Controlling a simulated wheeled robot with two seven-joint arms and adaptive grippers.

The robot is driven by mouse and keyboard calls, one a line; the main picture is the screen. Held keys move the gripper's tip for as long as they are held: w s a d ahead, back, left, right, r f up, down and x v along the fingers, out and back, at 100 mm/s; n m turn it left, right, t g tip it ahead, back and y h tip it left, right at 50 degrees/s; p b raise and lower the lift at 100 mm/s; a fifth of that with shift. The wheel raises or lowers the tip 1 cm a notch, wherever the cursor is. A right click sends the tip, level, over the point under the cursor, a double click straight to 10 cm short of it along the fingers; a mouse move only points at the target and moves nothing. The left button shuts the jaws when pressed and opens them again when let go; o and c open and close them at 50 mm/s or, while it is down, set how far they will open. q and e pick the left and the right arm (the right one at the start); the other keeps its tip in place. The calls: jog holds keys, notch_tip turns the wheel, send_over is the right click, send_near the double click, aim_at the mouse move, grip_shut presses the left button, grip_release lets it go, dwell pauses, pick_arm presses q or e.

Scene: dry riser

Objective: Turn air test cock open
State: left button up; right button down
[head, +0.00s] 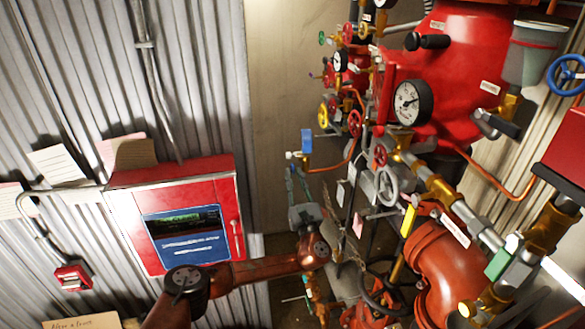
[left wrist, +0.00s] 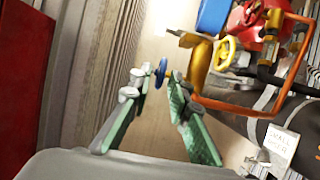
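A small brass fitting with a blue block (head: 307,141) on top stands by the back wall on a copper pipe. In the left wrist view its blue block (left wrist: 213,15) and brass body (left wrist: 198,60) are at the upper right. A small blue disc (left wrist: 161,73) shows between my left fingertips, with space on both sides. I cannot tell which part is the air test cock; no label for it is readable. My left gripper (head: 289,176) is just below the fitting, its green fingers pointing up. In the left wrist view the left gripper (left wrist: 155,86) is open and empty. My right gripper is not in view.
A red alarm cabinet (head: 176,221) hangs on the corrugated wall left of my arm. A large red valve body (head: 455,62) with a gauge (head: 412,102) and several handwheels crowds the right. The copper pipe (left wrist: 265,105) runs close right of my left fingers.

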aim_at(292, 169)
pick_arm(q)
jog(key=shift+x, duration=1.55)
grip_shut()
